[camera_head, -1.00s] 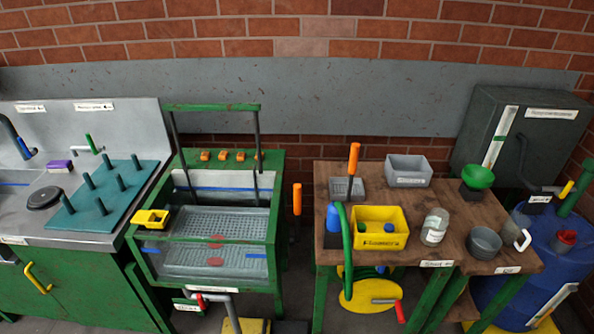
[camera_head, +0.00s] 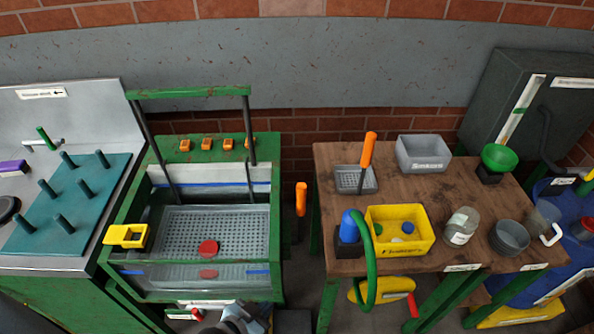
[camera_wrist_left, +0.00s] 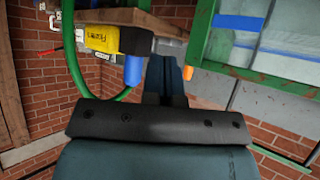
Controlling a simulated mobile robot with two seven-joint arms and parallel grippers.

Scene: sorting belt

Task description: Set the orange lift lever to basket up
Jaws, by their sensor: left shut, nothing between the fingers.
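The orange lift lever (camera_head: 301,198) stands upright just right of the green-framed wash tank, in the gap before the wooden table. A perforated basket (camera_head: 180,232) sits inside the tank with a red disc (camera_head: 208,247) in it. My left gripper (camera_head: 243,315) is at the bottom edge of the head view, low in front of the tank and apart from the lever; it is partly cut off. In the left wrist view its dark fingers (camera_wrist_left: 168,75) are shut and empty. A small orange piece (camera_wrist_left: 188,73) shows beside them, perhaps the lever's grip. My right gripper is out of view.
The wooden table (camera_head: 400,258) stands right of the gap, with a yellow bin (camera_head: 428,250), a blue bottle (camera_head: 349,228) and a green hose (camera_head: 368,285) at its near left corner. A green overhead frame (camera_head: 190,92) rises over the tank.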

